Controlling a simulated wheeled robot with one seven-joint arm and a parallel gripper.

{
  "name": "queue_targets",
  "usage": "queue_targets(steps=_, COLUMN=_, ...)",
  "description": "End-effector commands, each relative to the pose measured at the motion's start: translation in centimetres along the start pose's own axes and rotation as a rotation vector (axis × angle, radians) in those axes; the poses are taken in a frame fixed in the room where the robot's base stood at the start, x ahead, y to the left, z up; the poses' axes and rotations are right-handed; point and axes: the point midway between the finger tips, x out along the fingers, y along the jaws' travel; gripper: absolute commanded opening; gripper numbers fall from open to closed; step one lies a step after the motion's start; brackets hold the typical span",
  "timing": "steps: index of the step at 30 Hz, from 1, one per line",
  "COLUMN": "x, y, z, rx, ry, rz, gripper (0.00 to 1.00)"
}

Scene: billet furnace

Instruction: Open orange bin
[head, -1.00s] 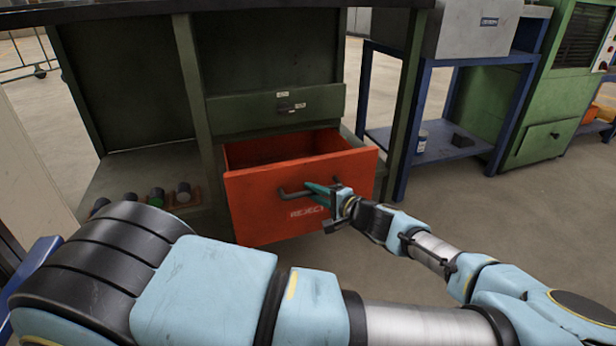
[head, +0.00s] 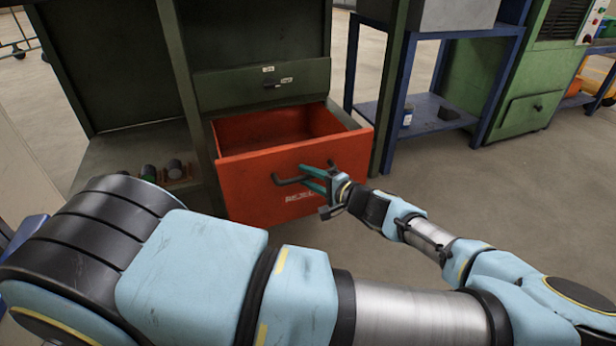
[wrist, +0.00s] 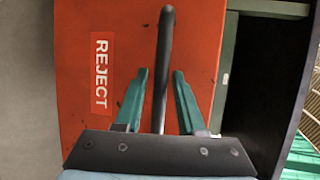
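The orange bin (head: 240,185) is a drawer low in the dark green bench, pulled out with its empty-looking inside showing from above. Its front (wrist: 200,40) carries a white REJECT label (wrist: 101,70) and a dark bar handle (head: 288,180). My gripper (head: 304,177) is at the right part of the handle. In the wrist view the handle (wrist: 166,40) runs between the two teal fingers of my gripper (wrist: 161,73), with a gap on each side. The fingers are apart and hold nothing. The REJECT label is partly hidden by my gripper in the head view.
A shut green drawer (head: 235,88) sits above the bin. Dark cylinders (head: 174,169) stand on the bench's lower shelf at left. A blue stand (head: 440,125) with a small can (head: 407,117) and a green cabinet (head: 520,105) are to the right. Floor in front is clear.

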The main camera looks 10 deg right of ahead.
Motion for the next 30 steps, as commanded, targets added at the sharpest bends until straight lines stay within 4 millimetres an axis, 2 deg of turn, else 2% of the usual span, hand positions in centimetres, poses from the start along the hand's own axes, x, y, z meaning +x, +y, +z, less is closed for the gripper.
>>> queue_targets(steps=3, x=0.0, y=0.0, z=0.0, rx=0.000, ry=0.001, rz=0.000, gripper=0.50)
queue_targets(steps=10, x=-0.1, y=-0.1, z=-0.1, rx=0.000, ry=0.001, rz=0.000, gripper=0.50)
queue_targets(steps=13, x=-0.8, y=-0.1, z=-0.1, rx=0.000, ry=0.003, rz=0.001, gripper=0.50)
queue_targets(steps=17, x=-2.9, y=-0.2, z=-0.1, rx=0.001, ry=0.006, rz=0.002, gripper=0.50)
queue_targets(steps=24, x=-7.7, y=-0.2, z=-0.1, rx=0.001, ry=0.005, rz=0.001, gripper=0.50)
queue_targets(steps=30, x=-10.2, y=-0.1, z=0.0, rx=-0.001, ry=0.002, rz=0.001, gripper=0.50)
